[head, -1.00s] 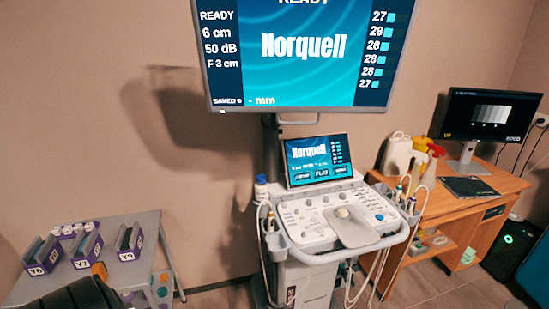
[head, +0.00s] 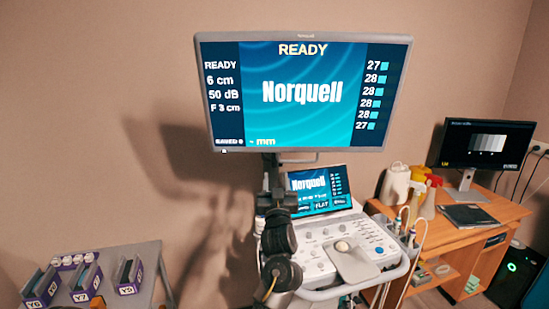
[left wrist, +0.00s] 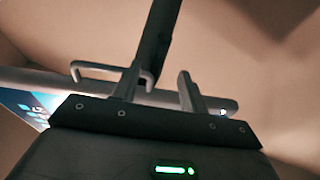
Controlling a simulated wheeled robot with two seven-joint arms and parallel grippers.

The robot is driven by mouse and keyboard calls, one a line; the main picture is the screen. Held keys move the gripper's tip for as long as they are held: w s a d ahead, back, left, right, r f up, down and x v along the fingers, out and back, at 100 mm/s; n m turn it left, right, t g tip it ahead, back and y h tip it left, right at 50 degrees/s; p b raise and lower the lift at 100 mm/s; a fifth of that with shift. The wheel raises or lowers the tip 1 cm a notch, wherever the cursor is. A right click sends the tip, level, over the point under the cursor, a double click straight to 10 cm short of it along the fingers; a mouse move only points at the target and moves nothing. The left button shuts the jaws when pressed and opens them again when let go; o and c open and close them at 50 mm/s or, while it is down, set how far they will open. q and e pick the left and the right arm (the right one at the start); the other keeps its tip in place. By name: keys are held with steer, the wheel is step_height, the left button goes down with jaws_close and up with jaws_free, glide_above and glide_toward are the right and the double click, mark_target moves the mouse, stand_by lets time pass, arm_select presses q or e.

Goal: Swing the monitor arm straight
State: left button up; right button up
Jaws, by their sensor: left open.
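The large monitor (head: 226,152), with its "Norquell" screen, hangs above the ultrasound cart, its frame slightly tilted in the head view. A light U-shaped handle (head: 298,160) sits under its lower edge. My left gripper (head: 270,170) is raised in front of the cart, just below the monitor and left of the handle; its fingertips are hard to make out. In the left wrist view, the fingers (left wrist: 160,88) are open, pointing up towards the monitor's lower edge (left wrist: 50,82). The handle (left wrist: 95,67) and a dark post (left wrist: 162,35) show beyond them. I cannot tell whether they touch. My right gripper is not in view.
The cart's small screen (head: 320,190) and control panel (head: 315,255) stand behind and right of my left arm. A wooden desk (head: 490,212) with another monitor (head: 485,143) is at the right. A grey table (head: 143,252) with labelled purple holders is at the lower left.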

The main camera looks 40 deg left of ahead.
mark_target(275, 160)
arm_select(q)
steer(key=p+x, duration=0.3)
steer(key=x, duration=0.5)
steer(key=shift+w+a+r, duration=0.15)
steer(key=shift+w+a, duration=0.1)
steer(key=shift+w, duration=0.05)
steer(key=shift+w+a+r+h, duration=0.1)
steer(key=shift+w+a+h, duration=0.2)
steer(key=shift+w, duration=0.05)
jaws_close()
